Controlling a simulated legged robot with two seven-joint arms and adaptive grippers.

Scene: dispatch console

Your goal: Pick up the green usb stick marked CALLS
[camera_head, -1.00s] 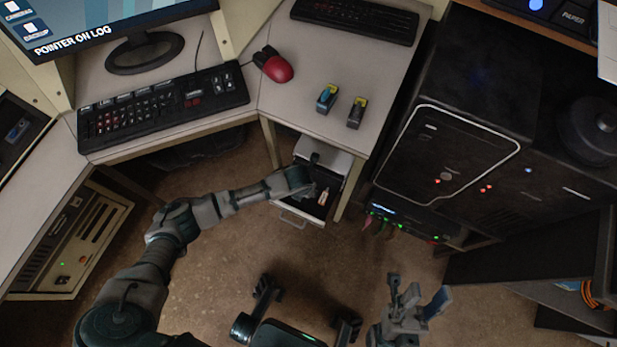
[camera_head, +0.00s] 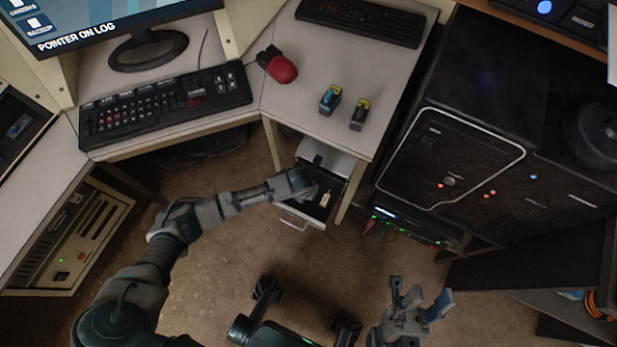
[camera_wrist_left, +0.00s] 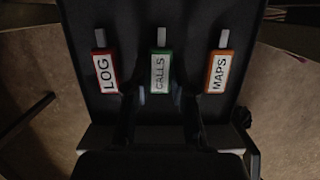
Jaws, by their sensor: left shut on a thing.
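The green usb stick marked CALLS (camera_wrist_left: 161,72) lies in the middle of a dark drawer in the left wrist view, its grey plug pointing up the picture. My left gripper (camera_wrist_left: 160,92) reaches in from below, with its dark fingers on either side of this stick, shut on it. The stick still appears level with its neighbours. In the head view my left gripper (camera_head: 314,190) is inside the open drawer (camera_head: 294,221), and the green stick cannot be made out. My right gripper (camera_head: 421,297) is open and empty above the floor.
The desk above holds two small blocks (camera_head: 330,99), a red mouse (camera_head: 280,68) and keyboards. A black computer case (camera_head: 450,165) stands right.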

